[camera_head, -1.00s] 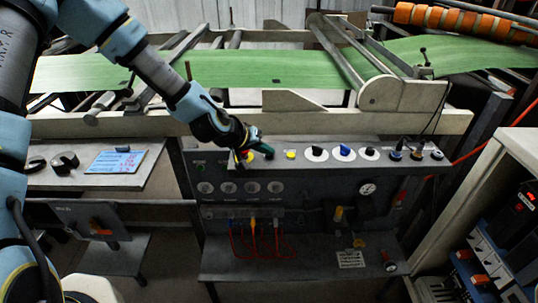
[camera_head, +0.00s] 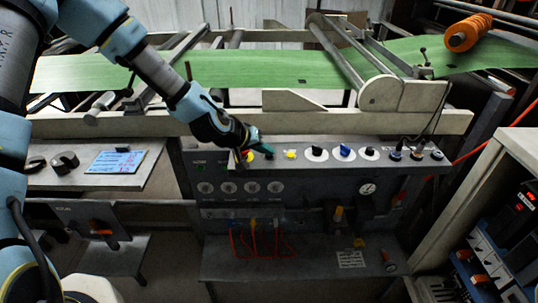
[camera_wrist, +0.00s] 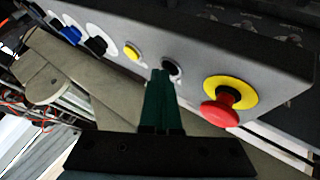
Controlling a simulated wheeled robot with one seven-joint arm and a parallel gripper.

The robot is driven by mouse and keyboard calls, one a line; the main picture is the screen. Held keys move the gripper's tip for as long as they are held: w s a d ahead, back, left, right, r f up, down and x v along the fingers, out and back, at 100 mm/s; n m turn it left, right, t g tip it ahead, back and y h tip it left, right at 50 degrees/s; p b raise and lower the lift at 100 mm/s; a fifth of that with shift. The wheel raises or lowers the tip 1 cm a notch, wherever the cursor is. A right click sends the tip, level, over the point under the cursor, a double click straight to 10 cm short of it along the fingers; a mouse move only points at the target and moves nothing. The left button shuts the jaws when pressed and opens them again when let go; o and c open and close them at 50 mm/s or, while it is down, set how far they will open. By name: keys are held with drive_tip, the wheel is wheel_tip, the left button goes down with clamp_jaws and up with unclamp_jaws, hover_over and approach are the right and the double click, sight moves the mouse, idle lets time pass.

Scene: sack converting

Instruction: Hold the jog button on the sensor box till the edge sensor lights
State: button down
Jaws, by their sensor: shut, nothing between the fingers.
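The grey control box (camera_head: 330,163) stands under the green web and has a row of buttons and knobs on top. My gripper (camera_head: 262,150) is shut and empty, at the left part of that row. In the wrist view its green fingertips (camera_wrist: 160,76) are at a small black button (camera_wrist: 172,68) and partly cover it. They look in contact, but I cannot tell how far it is pressed. A yellow button (camera_wrist: 131,51) lies beside it. I cannot make out which part is the edge sensor, or any lit lamp on it.
A red mushroom button on a yellow collar (camera_wrist: 226,97) sits close beside the fingers. Black and blue knobs (camera_head: 343,152) line the row further right. The green web (camera_head: 230,70) runs over rollers behind. An orange roll (camera_head: 470,32) is at back right. A cabinet (camera_head: 490,210) stands right.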

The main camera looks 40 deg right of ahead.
sight(267, 158)
drive_tip(key=shift+r+p, duration=0.6)
drive_tip(key=shift+r, duration=0.25)
drive_tip(key=shift+r+p, duration=1.75)
drive_tip(key=shift+r, duration=0.8)
